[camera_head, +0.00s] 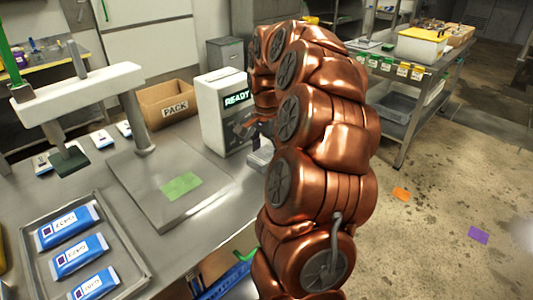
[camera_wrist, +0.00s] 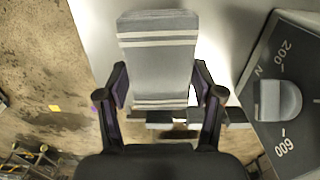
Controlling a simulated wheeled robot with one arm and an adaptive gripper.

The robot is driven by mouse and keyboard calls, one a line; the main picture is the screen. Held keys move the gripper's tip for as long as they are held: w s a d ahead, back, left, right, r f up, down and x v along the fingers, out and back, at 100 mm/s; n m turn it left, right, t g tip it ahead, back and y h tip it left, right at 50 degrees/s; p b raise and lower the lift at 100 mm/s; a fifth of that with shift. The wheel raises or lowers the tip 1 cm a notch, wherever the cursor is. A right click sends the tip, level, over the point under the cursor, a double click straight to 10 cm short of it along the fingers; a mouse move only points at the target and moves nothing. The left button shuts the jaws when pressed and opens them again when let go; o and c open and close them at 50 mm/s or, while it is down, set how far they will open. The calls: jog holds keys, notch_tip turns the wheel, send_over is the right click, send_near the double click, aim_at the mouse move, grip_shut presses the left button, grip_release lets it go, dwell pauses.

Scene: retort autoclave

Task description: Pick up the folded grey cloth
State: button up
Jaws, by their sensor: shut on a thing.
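The folded grey cloth (camera_wrist: 158,65) with pale stripes fills the upper middle of the wrist view. My gripper (camera_wrist: 160,88) has one finger on each side of the cloth, shut on it. The cloth reaches beyond the fingertips, and its near end lies between the fingers. In the head view my copper-coloured arm hides most of the gripper, which shows only as a dark part (camera_head: 248,128) in front of the READY box. I cannot tell the cloth clearly in that view.
A white box marked READY (camera_head: 213,110) stands on the steel bench beside a cardboard PACK box (camera_head: 168,104). A tray (camera_head: 130,254) holds blue pouches. A dark panel (camera_wrist: 262,130) with numbers and a grey knob is at the wrist view's right. Open floor lies right of my arm.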

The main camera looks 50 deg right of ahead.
jog(key=s+a, duration=0.3)
jog(key=a, duration=0.1)
jog(key=s+a+r+b, duration=0.1)
jog(key=s+a, duration=0.2)
jog(key=a, duration=0.1)
jog(key=s+a+b, duration=0.1)
jog(key=s+a, duration=0.2)
jog(key=shift+s+a+r, duration=0.15)
jog(key=shift+a+r, duration=0.05)
jog(key=shift+a, duration=0.2)
